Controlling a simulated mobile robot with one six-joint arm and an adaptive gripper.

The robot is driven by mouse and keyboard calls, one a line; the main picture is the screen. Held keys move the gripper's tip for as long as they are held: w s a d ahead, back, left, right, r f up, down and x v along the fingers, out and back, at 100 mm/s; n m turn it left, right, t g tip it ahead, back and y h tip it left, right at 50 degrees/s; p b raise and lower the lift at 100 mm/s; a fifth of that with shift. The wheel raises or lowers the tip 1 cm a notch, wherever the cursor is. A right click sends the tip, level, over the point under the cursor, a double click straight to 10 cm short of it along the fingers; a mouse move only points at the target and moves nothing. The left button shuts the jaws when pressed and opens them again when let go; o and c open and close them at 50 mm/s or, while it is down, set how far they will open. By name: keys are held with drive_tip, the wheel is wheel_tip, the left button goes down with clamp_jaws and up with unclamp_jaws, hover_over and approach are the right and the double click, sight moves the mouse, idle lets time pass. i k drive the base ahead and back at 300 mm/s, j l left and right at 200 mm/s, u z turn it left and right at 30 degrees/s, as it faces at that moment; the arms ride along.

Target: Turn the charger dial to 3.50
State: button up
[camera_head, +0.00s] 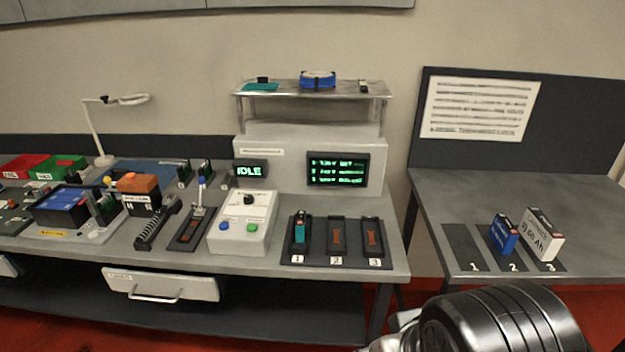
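The charger (243,222) is a pale box near the middle of the workbench. A black dial (249,200) sits on its upper face, with a blue button (223,227) and a green button (251,227) below it. The dial's scale marks are too small to read. Behind it, one display (250,169) shows IDLE and a larger display (338,169) shows several lines of green text that I cannot read. My arm shows at the bottom right, away from the charger; its gripper is not recognisable in view.
A black tray (319,261) has bays marked 1, 2 and 3; a teal cell (300,231) stands in bay 1. A lever fixture (191,226) stands left of the charger. The side table (440,215) holds a blue pack (504,235) and a white pack (541,236).

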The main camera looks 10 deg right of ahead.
sight(248, 199)
drive_tip(key=i+l+u, duration=0.1)
drive_tip(key=i, duration=0.45)
drive_tip(key=i+l+u, duration=0.15)
drive_tip(key=i, duration=0.4)
